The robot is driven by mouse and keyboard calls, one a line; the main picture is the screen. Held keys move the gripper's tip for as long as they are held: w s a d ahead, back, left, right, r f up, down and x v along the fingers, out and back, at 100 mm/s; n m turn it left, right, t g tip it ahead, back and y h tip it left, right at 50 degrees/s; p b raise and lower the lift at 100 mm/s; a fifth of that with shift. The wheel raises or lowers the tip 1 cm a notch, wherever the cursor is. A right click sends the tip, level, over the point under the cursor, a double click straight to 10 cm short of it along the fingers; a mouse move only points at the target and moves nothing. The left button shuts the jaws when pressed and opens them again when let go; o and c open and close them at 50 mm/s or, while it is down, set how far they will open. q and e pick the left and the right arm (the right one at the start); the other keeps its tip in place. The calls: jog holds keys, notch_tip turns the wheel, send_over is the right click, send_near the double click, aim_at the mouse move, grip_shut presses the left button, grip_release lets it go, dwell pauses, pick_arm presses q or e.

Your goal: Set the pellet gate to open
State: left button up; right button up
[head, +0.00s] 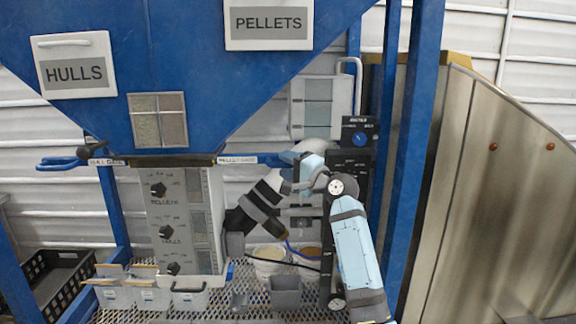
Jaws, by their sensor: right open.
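The pellet gate (238,160) is labelled at the right underside of the blue hopper (200,60). A short blue piece of it runs right toward my right gripper, and its far end is hidden behind the gripper. My right gripper (299,172) is at the right end of this gate, open. I cannot tell whether its fingers touch the handle or stand around it. The right arm comes up from the lower right. The hull gate (65,162) has a blue handle sticking out at the left. My left gripper is not in view.
A grey knob panel (181,225) stands under the hopper. A dark pipe (255,205) slopes below the pellet gate. A black control box (360,135) and blue post (412,150) stand close right of my gripper. Bins and buckets (268,262) stand on the mesh table.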

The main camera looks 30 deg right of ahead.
grip_shut()
jog(key=s+d, duration=0.3)
jog(key=d, duration=0.3)
jog(key=shift+s, duration=0.35)
jog(key=shift+d, duration=0.15)
grip_release()
jog(key=shift+s+d, duration=0.1)
jog(key=shift+d, duration=0.05)
